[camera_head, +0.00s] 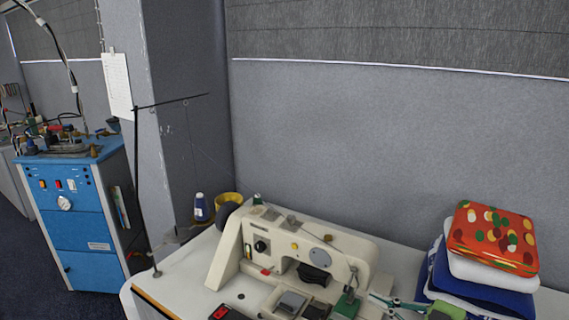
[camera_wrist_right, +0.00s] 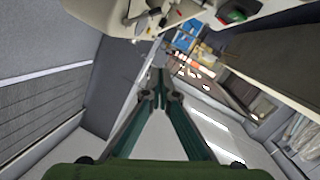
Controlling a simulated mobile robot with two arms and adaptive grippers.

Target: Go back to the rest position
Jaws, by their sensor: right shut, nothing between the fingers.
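My right gripper (camera_head: 392,302) shows at the bottom edge of the head view, between the sewing machine (camera_head: 325,250) and the stack of folded cloths. Its fingers are green and shut, with nothing held. In the right wrist view the two fingers of my right gripper (camera_wrist_right: 160,88) meet at their tips. The sewing machine also shows upside down at the top of that view (camera_wrist_right: 105,12). My left gripper is in neither view.
A red patterned cloth (camera_head: 490,238) tops white and blue folded cloths (camera_head: 470,278) on the white table (camera_head: 178,278). A blue cabinet (camera_head: 75,215) stands left. A grey wall (camera_head: 390,145) closes the back.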

